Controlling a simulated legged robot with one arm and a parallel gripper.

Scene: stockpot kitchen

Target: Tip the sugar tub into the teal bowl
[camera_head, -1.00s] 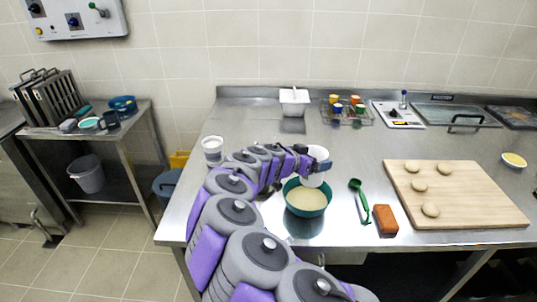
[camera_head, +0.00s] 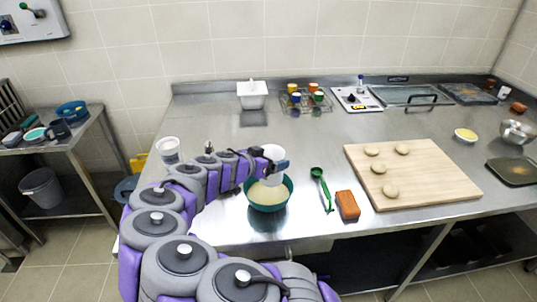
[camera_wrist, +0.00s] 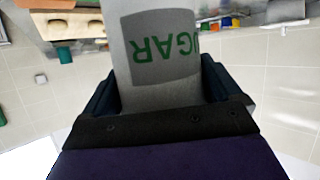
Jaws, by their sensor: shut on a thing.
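The white sugar tub (camera_head: 270,155) is in my gripper (camera_head: 274,168), over the back part of the teal bowl (camera_head: 286,198). It looks close to upright in the head view, and its lower end overlaps the bowl's back rim there. In the wrist view the tub (camera_wrist: 160,95) sits between the two dark fingers (camera_wrist: 165,90), with green "SUGAR" lettering partly in sight and upside down. The bowl stands on the steel counter and has a pale cream content. The tub's inside is hidden.
A green spoon (camera_head: 321,188) and an orange-brown block (camera_head: 347,206) lie right of the bowl. A wooden board (camera_head: 430,180) with several dough balls is farther right. Another white tub (camera_head: 168,150) stands at left, beside my arm. Free steel counter lies behind the bowl.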

